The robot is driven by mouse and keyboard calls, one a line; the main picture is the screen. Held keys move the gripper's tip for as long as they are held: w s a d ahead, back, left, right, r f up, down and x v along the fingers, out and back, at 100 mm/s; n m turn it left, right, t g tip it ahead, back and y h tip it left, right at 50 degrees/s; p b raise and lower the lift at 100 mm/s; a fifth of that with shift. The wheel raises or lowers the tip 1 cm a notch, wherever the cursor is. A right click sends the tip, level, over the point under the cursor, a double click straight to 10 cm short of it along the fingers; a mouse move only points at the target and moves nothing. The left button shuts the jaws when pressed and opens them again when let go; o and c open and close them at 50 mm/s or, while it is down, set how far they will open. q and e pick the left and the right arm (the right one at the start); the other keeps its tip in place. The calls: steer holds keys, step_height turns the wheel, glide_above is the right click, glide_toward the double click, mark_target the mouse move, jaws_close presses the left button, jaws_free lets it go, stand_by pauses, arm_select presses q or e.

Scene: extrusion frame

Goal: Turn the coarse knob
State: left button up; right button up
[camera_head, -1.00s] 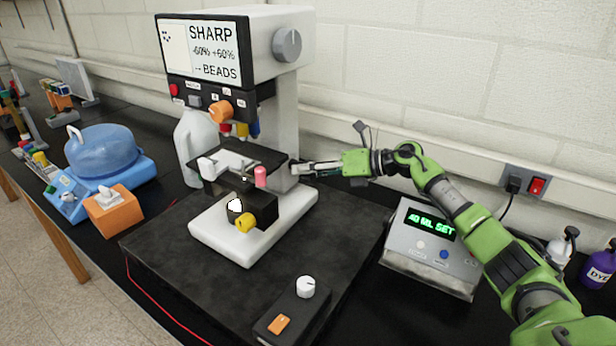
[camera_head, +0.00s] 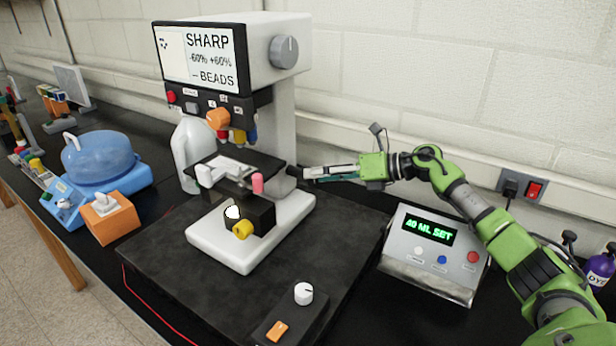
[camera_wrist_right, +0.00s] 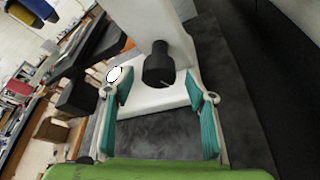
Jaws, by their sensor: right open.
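The white microscope (camera_head: 270,120) stands on a dark slab, its screen reading "SHARP" and "BEADS". A black knob (camera_wrist_right: 158,68) juts from its side in the right wrist view and looks like the coarse knob. My right gripper (camera_head: 302,173) comes in from the right at the microscope's side. In the wrist view its teal-padded fingers (camera_wrist_right: 160,92) are spread and empty, with the knob ahead between them, apart from both pads. My left gripper is not in view.
A grey box reading "40 ML SET" (camera_head: 432,262) stands under my right arm. A small control box with a white knob (camera_head: 304,294) is at the front. A wall (camera_head: 420,90) runs behind. A jug (camera_head: 190,160) and a blue-domed device (camera_head: 98,152) stand left.

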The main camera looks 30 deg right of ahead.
steer(key=v, duration=0.7)
steer(key=shift+s, duration=0.2)
